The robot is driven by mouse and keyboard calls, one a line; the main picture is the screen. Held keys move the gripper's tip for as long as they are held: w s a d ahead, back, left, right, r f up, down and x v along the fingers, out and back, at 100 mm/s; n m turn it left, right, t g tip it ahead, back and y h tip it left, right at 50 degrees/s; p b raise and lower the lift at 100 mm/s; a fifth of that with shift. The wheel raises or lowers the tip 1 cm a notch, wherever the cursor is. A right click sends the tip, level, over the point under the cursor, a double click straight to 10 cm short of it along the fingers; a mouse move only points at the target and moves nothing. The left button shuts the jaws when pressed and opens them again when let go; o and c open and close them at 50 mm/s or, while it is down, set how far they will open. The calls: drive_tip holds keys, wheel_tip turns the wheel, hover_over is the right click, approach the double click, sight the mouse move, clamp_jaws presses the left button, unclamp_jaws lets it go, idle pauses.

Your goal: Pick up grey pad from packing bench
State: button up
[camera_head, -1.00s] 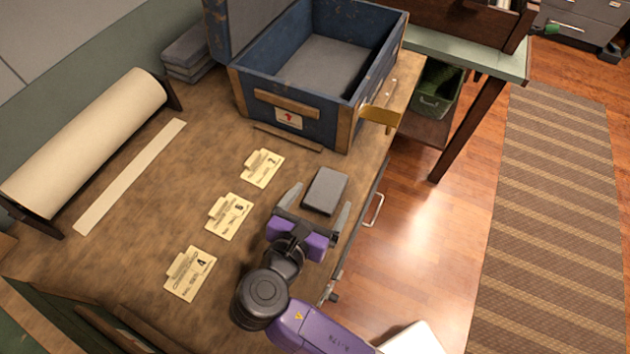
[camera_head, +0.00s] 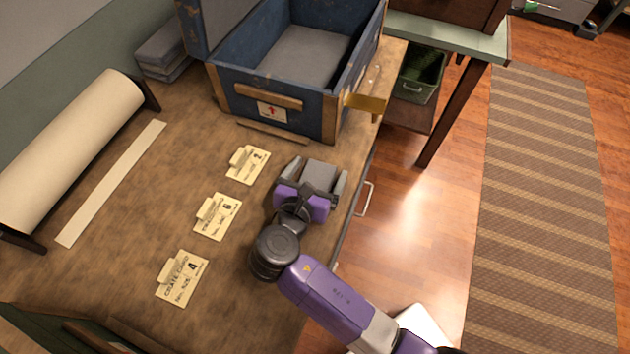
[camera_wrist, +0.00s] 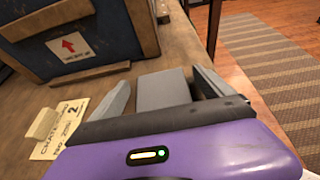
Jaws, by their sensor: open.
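The grey pad (camera_head: 319,175) lies on the packing bench (camera_head: 120,235) near its right edge, in front of the blue crate. My gripper (camera_head: 314,178) is open, with one finger on each side of the pad. In the wrist view the pad (camera_wrist: 163,90) sits between the two grey fingers, and I cannot tell whether either finger touches it. The pad's near end is hidden behind the purple gripper body.
The open blue crate (camera_head: 235,103) with a grey lining stands behind the pad. Several cards, one of them a crate card (camera_head: 181,279), lie to the left. A paper roll (camera_head: 70,150) and stacked grey pads (camera_head: 160,52) are farther left.

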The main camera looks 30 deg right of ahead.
drive_tip(key=c, duration=1.4)
drive_tip(key=shift+r, duration=0.1)
